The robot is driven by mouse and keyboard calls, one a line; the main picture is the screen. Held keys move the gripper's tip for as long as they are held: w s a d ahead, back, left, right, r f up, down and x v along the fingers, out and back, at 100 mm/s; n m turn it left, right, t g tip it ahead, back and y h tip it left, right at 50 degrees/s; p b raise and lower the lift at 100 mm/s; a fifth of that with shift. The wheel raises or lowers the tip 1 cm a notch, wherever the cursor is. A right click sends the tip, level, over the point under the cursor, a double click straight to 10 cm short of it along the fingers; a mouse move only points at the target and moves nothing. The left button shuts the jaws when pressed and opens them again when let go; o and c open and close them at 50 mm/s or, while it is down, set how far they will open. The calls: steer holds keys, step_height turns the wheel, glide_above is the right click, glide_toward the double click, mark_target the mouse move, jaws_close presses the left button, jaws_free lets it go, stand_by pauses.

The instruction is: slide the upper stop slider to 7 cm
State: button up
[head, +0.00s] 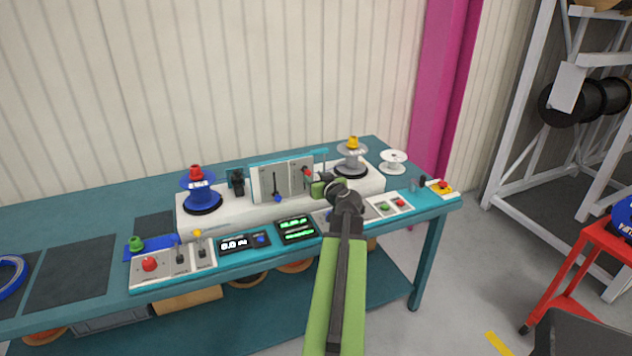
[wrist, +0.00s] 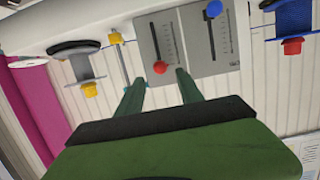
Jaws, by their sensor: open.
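An upright grey panel (head: 282,179) on the white machine bed carries two slotted sliders with scales. The right slider has a red knob (head: 307,172) high in its slot; the left has a blue knob (head: 277,198) low in its slot. I cannot read which is named the upper stop. The wrist view is upside down: it shows the red knob (wrist: 160,67) in line with the gap between my fingertips and the blue knob (wrist: 214,8) farther right. My green gripper (wrist: 160,79) is open and empty, its tips close to the red knob. The head view shows my gripper (head: 321,187) before the panel's right side.
A blue reel (head: 200,190) stands left of the panel and a grey reel (head: 352,160) right of it. A teal post (head: 320,158) is close beside the panel's right edge. Buttons, levers and displays (head: 297,229) line the bench front.

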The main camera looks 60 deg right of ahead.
mark_target(309, 174)
steer(key=b+x, duration=0.1)
steer(key=x, duration=0.7)
steer(key=shift+a+b, duration=0.1)
steer(key=shift+b, duration=0.3)
steer(key=c, duration=0.9)
steer(key=shift+f+b, duration=0.55)
steer(key=shift+f, duration=0.05)
steer(key=o, duration=0.9)
